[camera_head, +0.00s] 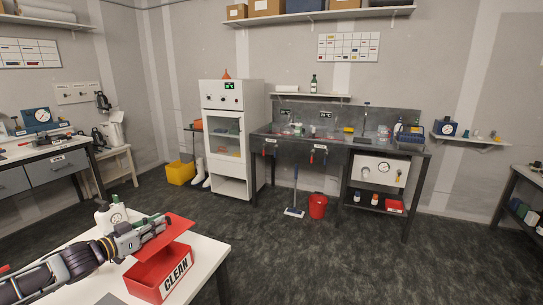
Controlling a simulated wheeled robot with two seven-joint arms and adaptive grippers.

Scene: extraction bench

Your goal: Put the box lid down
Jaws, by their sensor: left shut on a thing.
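A red box (152,284) with a white "CLEAN" label stands on the white table (207,257) at the lower left. My left gripper (160,228) comes in from the left and is shut on the flat red box lid (180,227). The lid is tilted and sits above the box, over its back part. The picture does not show clearly whether the lid touches the box. Part of the lid is hidden by the gripper. My right gripper is not in view.
A white bottle (104,219) stands on the table behind my left arm. The table's right edge is just past the box. Open dark floor lies beyond, with a red bucket (318,206) and a grey bench (310,151) at the back.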

